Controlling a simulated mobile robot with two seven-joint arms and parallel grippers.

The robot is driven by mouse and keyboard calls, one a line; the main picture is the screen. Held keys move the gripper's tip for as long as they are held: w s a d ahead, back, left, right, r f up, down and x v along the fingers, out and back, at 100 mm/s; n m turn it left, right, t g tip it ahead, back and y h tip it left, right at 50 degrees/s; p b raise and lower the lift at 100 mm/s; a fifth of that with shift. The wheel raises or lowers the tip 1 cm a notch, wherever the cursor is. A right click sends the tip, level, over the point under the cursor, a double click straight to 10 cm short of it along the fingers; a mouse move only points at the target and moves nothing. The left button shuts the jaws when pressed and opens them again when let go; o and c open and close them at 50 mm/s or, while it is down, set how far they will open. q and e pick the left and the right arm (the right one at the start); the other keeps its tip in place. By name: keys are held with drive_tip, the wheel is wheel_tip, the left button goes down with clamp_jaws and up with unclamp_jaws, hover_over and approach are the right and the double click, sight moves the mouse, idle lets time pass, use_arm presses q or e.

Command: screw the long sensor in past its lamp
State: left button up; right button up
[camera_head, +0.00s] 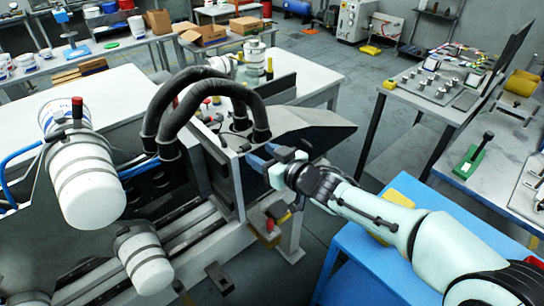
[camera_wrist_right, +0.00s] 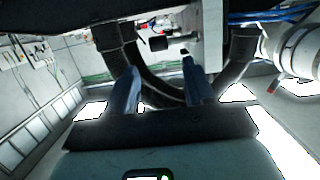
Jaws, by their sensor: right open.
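My right gripper (camera_head: 259,156), with blue fingers, is open in front of the machine's light side plate (camera_head: 229,178). In the right wrist view the two fingers (camera_wrist_right: 159,66) stand apart with nothing held between them. A short metal rod with a black end, probably the long sensor (camera_wrist_right: 174,41), sticks out sideways from the light plate beyond the fingertips. It looks apart from both fingers. In the head view the sensor cannot be made out clearly near the gripper. I cannot make out its lamp in either view. My left gripper does not show.
Thick black hoses (camera_head: 161,112) arch over the machine close to the gripper. White banded cylinders (camera_head: 88,186) stand at the left. A blue-topped bench (camera_head: 358,262) is below my right arm. A table with metal parts (camera_head: 438,92) stands at the right.

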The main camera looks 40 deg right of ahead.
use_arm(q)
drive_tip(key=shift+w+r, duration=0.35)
use_arm(e)
drive_tip(key=shift+v, duration=1.75)
